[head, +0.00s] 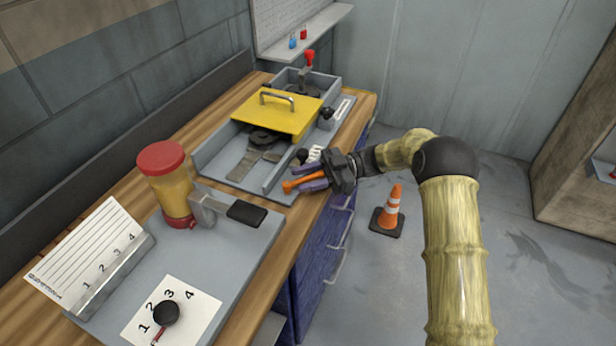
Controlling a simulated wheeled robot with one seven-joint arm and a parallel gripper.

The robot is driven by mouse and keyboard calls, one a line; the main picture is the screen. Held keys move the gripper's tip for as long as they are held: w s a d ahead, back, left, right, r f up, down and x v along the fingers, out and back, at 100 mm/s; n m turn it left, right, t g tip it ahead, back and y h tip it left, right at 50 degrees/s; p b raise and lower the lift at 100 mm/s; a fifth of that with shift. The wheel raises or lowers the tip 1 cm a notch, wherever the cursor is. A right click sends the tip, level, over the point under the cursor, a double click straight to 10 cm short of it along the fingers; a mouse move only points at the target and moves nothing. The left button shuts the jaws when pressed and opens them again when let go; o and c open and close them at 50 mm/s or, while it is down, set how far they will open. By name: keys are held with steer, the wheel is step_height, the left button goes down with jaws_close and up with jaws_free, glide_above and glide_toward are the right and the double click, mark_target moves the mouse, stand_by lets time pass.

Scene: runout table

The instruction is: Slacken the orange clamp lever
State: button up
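The orange clamp lever (291,186) lies low at the front right corner of the grey fixture (232,166) on the workbench. My gripper (305,180) reaches in from the right, with its purple fingers on either side of the lever. The lever's far end sticks out to the left past the fingers, and its right part is partly hidden by the gripper. I cannot tell whether the fingers press on the lever or stand slightly apart from it.
A yellow cover (276,113) with a handle sits on the fixture behind my gripper. A red-capped container (168,182) and a black-gripped handle (246,212) stand to the left. An orange cone (392,208) stands on the floor.

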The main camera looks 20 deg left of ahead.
steer(key=b+v, duration=0.1)
steer(key=v, duration=1.6)
steer(key=shift+d, duration=0.25)
steer(key=shift+w, duration=0.1)
